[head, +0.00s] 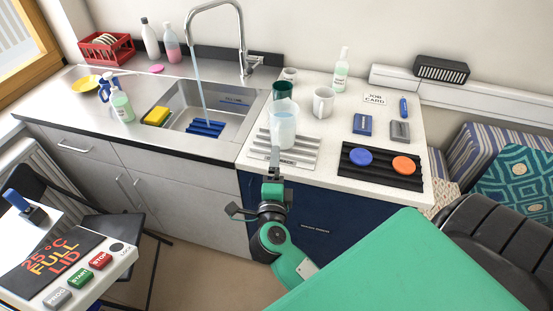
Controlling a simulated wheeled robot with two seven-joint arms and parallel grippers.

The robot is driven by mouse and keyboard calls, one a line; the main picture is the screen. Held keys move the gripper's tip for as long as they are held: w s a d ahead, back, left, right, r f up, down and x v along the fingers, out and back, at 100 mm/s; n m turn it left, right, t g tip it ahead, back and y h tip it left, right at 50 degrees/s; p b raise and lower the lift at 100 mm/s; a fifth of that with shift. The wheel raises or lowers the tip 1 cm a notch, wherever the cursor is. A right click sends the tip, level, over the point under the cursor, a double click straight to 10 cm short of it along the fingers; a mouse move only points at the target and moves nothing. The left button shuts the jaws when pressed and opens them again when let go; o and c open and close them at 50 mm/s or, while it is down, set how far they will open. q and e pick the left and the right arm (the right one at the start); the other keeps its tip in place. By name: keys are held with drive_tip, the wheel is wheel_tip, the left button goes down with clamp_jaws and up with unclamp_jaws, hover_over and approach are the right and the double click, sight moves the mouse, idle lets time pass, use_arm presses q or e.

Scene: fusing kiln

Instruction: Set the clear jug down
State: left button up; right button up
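The clear jug (283,126), pale and see-through with a bluish tint, is upright at the left part of the white worktop. It appears over the light grey ribbed mat (309,153); whether its base touches the mat cannot be told. My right gripper (275,157) is at the near side of the jug, its narrow fingers overlapping the jug's lower left edge. The fingers line up edge-on, so whether they grip the jug is unclear. My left gripper is not in view.
A dark green cup (283,90) stands close behind the jug, with a white mug (323,102) to its right. A black ribbed mat (357,176) holds blue and orange discs. The sink (250,115) with running tap (242,45) lies left. Some worktop behind the mats is bare.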

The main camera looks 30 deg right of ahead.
drive_tip(key=shift+v, duration=0.8)
